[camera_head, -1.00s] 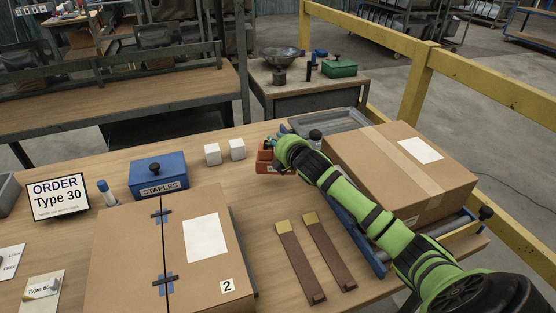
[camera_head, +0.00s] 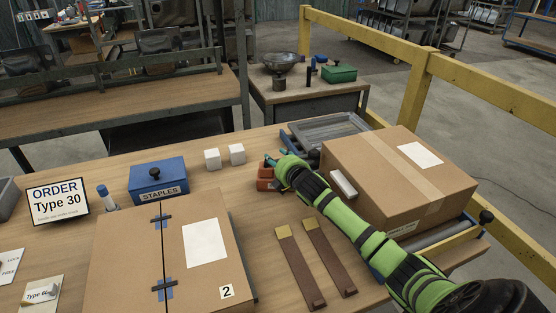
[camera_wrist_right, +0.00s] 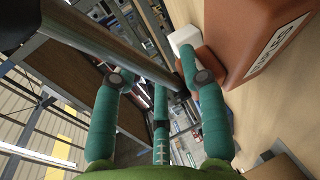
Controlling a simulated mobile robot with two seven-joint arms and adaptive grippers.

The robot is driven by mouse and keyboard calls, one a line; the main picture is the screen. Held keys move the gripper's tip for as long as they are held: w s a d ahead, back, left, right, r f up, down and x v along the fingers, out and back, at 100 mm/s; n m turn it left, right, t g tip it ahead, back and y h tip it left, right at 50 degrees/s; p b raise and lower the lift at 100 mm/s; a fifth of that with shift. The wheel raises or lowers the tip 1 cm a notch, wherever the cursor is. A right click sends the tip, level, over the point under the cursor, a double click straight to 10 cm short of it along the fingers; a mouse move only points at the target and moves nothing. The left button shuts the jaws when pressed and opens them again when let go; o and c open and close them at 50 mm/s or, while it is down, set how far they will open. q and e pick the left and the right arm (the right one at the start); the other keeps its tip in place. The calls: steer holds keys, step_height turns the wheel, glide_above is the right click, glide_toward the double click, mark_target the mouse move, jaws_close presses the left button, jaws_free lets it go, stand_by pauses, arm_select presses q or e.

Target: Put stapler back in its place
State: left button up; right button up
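My right gripper (camera_head: 270,162) is low over the far middle of the table, right beside a red-orange block (camera_head: 266,184). I cannot identify a stapler with certainty. A blue box (camera_head: 158,172) labelled STAPLES, with a dark knob, stands to the left. My left gripper is out of view.
Two white cubes (camera_head: 212,159) stand left of my gripper. A carton (camera_head: 380,165) sits at the right with a small whitish block (camera_head: 343,184) by its side. Two brown strips (camera_head: 300,275) and a large carton (camera_head: 130,250) lie in front. An order sign (camera_head: 57,200) stands left.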

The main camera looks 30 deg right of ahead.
steer(key=shift+s+r, duration=0.1)
steer(key=shift+s, duration=0.35)
steer(key=s+a+b, duration=0.1)
steer(key=s+a, duration=0.1)
steer(key=s, duration=1)
steer(key=shift+a+r, duration=0.2)
steer(key=shift+s+f, duration=0.1)
